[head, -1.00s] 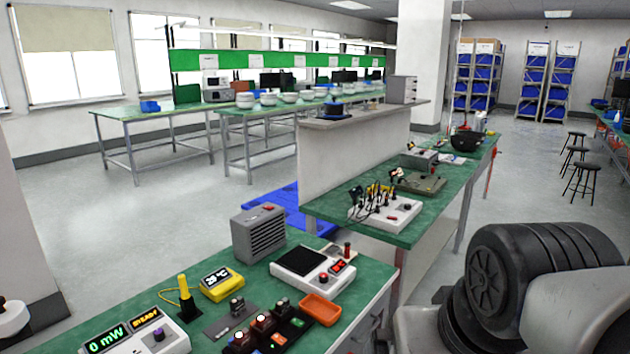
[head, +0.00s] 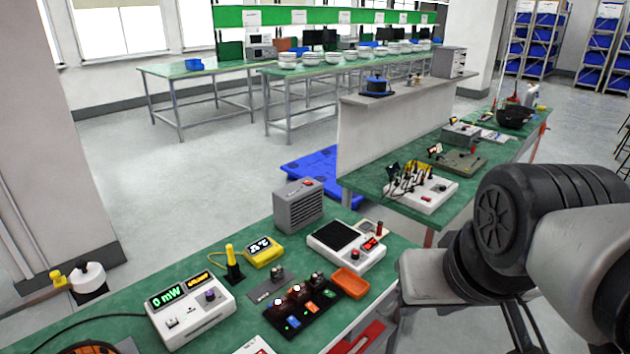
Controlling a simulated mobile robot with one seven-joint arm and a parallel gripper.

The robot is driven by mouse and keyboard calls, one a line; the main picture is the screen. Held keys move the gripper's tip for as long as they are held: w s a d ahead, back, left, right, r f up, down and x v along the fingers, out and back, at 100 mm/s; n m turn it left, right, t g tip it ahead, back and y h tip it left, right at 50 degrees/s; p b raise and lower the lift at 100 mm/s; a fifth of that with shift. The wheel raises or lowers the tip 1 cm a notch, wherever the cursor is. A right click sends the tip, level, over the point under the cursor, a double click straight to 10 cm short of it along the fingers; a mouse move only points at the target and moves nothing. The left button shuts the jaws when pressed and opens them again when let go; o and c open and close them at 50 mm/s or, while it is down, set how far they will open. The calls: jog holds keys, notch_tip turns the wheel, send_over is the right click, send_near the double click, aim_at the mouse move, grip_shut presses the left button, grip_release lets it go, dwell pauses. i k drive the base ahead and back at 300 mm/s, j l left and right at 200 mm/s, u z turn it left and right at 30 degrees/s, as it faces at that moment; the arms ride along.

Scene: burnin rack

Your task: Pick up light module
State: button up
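Several small modules with domed tops stand in a black rack (head: 303,325) on the near green bench. One module (head: 297,290) in its middle row has a glowing warm top; another (head: 318,279) sits at the rack's back end. A separate small module (head: 278,272) stands on a grey plate (head: 262,291) left of the rack. I cannot tell by look which one is the light module. My arm fills the right side of the head view; my gripper is out of view, so its state is hidden.
A power meter (head: 190,312) reading 0 mW, a yellow thermometer (head: 263,251), a grey fan heater (head: 298,205), a white hotplate-like unit (head: 345,243) and an orange tray (head: 350,283) crowd the bench. A yellow probe (head: 232,262) stands upright behind the meter.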

aim_at(318, 277)
jog(key=i+l+u, duration=0.15)
jog(key=u, duration=1)
jog(key=i+l, duration=0.1)
jog(key=l, duration=0.3)
jog(key=i+l, duration=0.15)
jog(key=l, duration=0.3)
jog(key=i+l, duration=0.1)
jog(key=l, duration=0.3)
jog(key=i+l, duration=0.15)
jog(key=l, duration=0.25)
